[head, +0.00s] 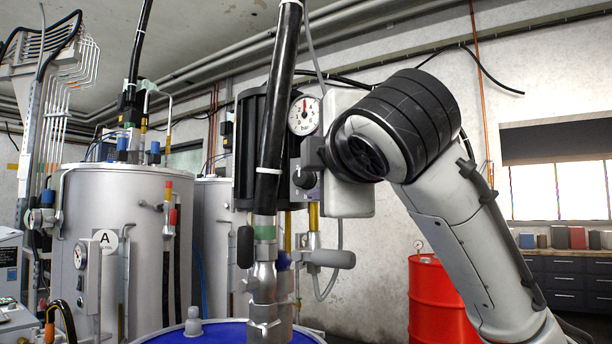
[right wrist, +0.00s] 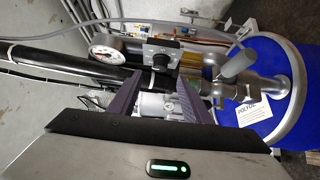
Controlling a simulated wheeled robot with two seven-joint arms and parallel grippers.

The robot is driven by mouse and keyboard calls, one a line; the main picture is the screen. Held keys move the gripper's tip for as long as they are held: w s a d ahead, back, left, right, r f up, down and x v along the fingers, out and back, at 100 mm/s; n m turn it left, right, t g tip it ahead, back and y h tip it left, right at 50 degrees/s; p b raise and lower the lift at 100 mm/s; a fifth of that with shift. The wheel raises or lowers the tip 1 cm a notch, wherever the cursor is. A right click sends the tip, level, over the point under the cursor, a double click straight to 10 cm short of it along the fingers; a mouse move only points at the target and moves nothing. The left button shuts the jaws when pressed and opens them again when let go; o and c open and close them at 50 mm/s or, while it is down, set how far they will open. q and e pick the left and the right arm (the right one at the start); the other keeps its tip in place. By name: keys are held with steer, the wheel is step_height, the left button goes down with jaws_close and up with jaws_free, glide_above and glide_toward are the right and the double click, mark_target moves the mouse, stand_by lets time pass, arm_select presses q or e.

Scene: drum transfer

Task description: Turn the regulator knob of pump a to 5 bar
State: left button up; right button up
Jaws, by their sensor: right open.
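The regulator knob (head: 306,178) of the pump is small and dark, and sits just below the round white gauge (head: 304,116) marked in bar. The gauge needle points about straight up. In the right wrist view the knob (right wrist: 164,59) stands out from a dark square plate, and the gauge (right wrist: 103,47) is to its left. My right gripper (right wrist: 165,84) is open, its two purple fingers apart and pointing toward the knob, with nothing held. My left gripper is not in view.
A thick black hose (head: 273,110) runs close in front of the pump, left of the gauge. A blue drum (head: 215,333) stands below. A grey valve handle (head: 332,258) sticks out to the right under the knob. A red drum (head: 437,298) stands at the right.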

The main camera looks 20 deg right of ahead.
mark_target(304, 179)
steer(key=w, duration=0.3)
steer(key=w+p, duration=0.1)
steer(key=w, duration=0.2)
steer(key=w+d+p, duration=0.1)
steer(key=w, duration=0.1)
steer(key=shift+w, duration=0.4)
steer(key=shift+f, duration=0.1)
steer(key=c, duration=1)
steer(key=shift+c, duration=0.2)
steer(key=shift+f, duration=0.1)
